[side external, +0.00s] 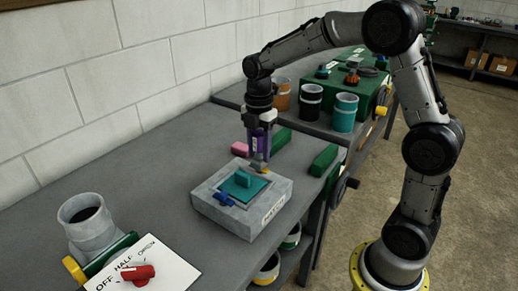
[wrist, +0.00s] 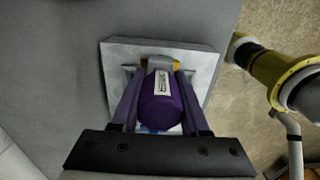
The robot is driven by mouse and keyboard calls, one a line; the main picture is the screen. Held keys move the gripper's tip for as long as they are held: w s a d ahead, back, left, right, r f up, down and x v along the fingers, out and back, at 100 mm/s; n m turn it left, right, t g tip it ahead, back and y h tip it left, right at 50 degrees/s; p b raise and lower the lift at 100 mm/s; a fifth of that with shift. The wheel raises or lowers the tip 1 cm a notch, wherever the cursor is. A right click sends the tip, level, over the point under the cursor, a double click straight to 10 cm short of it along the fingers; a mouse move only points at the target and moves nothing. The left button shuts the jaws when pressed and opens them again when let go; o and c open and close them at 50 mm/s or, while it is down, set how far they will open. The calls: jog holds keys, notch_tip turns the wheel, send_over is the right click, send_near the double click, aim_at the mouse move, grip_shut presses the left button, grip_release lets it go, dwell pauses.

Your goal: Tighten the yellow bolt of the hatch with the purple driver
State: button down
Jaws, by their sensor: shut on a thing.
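The hatch is a grey box (side external: 212,212) with a teal panel (side external: 240,190) and a teal handle on top. A yellow bolt (side external: 262,168) sits at its far edge, and a blue bolt (side external: 223,199) at its near edge. My gripper (side external: 259,148) is shut on the purple driver (side external: 257,141), held upright over the yellow bolt. In the wrist view the purple driver (wrist: 162,105) lies between both fingers. Its grey tip covers part of the yellow bolt (wrist: 176,64). The tip is at or just above the bolt; I cannot tell whether it touches.
A grey pipe stub (side external: 86,222) and a card with a red handle (side external: 137,272) are at the front left. Cups (side external: 345,112) stand behind.

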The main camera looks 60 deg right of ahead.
jog(key=shift+m, duration=1.7)
jog(key=shift+m, duration=1.8)
jog(key=m, duration=0.2)
jog(key=shift+m, duration=0.7)
